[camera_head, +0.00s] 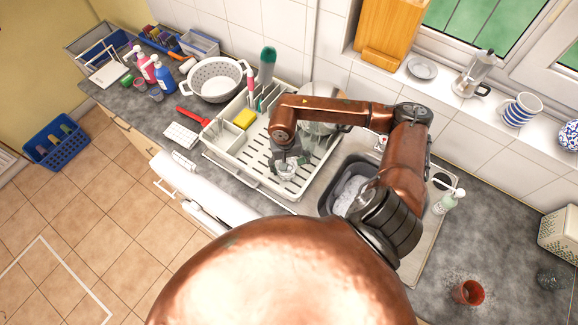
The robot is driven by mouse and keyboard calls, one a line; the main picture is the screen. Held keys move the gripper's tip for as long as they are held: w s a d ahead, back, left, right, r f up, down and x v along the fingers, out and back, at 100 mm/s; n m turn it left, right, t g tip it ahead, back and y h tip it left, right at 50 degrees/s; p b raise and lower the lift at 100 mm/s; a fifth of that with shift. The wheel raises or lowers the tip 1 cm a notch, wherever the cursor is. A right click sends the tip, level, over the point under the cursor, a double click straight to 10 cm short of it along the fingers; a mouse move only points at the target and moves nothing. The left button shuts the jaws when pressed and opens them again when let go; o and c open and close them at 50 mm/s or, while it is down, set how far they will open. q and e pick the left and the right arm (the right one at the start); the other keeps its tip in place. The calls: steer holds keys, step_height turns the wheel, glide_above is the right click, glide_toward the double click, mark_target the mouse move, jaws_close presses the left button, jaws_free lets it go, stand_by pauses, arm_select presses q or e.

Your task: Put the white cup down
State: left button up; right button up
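My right arm comes in from the right and reaches over the white dish rack (223,151). Its gripper (288,164) points down over the front right part of the rack. A small white cup (286,173) shows at the fingertips, partly hidden by the gripper. The fingers look closed on it. The cup is low over the slatted tray; I cannot tell whether it touches it. My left gripper is not in view.
A yellow sponge (244,119) and green bottle brush (267,62) are in the rack. A white colander (216,79) stands behind left, a red-handled brush (192,117) left. The soapy sink (349,190) is right, with a soap bottle (449,202) beyond. The rack's front middle is clear.

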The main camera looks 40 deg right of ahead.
steer(key=o, duration=0.6)
steer(key=shift+r+p, duration=0.25)
steer(key=shift+p, duration=0.05)
steer(key=shift+w+a+r+b, duration=0.1)
steer(key=shift+r+b, duration=0.45)
steer(key=shift+r, duration=1.4)
steer(key=shift+w+a+r+b, duration=0.15)
steer(key=shift+r+b, duration=0.4)
steer(key=shift+r, duration=1.45)
steer(key=shift+s+a+r+b, duration=0.1)
steer(key=shift+r+b, duration=0.45)
steer(key=shift+r, duration=1.4)
